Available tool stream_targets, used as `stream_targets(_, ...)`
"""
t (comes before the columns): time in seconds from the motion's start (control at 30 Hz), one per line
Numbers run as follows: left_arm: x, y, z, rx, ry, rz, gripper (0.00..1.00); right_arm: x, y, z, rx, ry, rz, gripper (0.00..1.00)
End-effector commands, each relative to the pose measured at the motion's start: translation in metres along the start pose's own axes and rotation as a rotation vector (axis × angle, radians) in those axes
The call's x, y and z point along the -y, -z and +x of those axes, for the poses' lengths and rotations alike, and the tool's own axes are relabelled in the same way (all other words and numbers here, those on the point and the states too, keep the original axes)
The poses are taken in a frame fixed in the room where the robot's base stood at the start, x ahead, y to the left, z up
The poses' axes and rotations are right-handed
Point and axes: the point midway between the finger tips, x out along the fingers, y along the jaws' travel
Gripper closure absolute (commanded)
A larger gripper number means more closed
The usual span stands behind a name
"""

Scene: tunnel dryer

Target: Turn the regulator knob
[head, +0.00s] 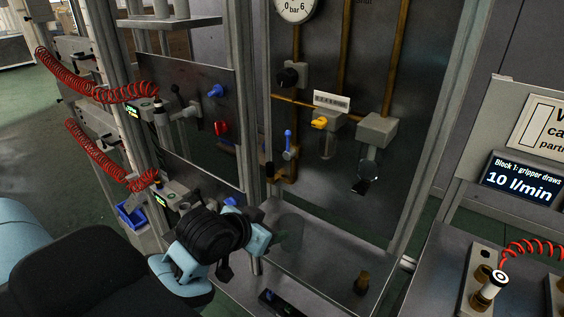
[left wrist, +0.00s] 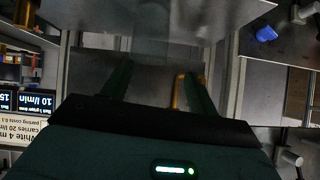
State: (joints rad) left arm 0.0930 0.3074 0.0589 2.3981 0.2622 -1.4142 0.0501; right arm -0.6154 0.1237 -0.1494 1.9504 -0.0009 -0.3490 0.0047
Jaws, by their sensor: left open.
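A round black knob (head: 288,77) sits on a grey block on the pipe panel, below and left of a pressure gauge (head: 295,9) marked in bar. It looks like the regulator knob, though no label shows on it. My left gripper (head: 286,236) is low in front of the panel, well below the knob and apart from it. Its fingers are hard to make out there. In the left wrist view the left gripper (left wrist: 160,88) shows two dark green fingers spread apart with nothing between them. I cannot make out the knob in that view. My right gripper is not in view.
Red coiled hoses (head: 95,92) hang at left. A display (head: 521,180) reads 10 l/min.

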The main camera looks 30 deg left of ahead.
Motion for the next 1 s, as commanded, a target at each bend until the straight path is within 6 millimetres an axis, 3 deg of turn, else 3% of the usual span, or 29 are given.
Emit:
stream_targets(0.03, 0.013, 0.036, -0.005, -0.082, 0.013, 0.0, 0.41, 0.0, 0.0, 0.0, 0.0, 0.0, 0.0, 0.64)
stream_targets(0.2, 0.047, 0.138, -0.037, -0.321, 0.034, -0.011, 0.41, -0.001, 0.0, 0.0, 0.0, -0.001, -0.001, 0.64)
stream_targets(0.3, 0.064, 0.188, -0.064, -0.447, 0.043, -0.017, 0.41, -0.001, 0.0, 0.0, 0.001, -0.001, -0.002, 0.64)
stream_targets(0.4, 0.076, 0.223, -0.089, -0.543, 0.047, -0.021, 0.41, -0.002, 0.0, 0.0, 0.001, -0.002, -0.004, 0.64)
stream_targets(0.5, 0.083, 0.244, -0.106, -0.603, 0.049, -0.024, 0.41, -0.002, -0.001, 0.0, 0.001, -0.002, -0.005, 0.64)
stream_targets(0.63, 0.087, 0.254, -0.116, -0.635, 0.05, -0.026, 0.41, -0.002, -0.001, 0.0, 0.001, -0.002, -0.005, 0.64)
stream_targets(0.83, 0.087, 0.256, -0.114, -0.636, 0.049, -0.027, 0.41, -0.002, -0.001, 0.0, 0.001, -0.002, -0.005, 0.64)
stream_targets(1.0, 0.088, 0.266, -0.1, -0.635, 0.047, -0.03, 0.41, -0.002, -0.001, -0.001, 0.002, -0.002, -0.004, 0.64)
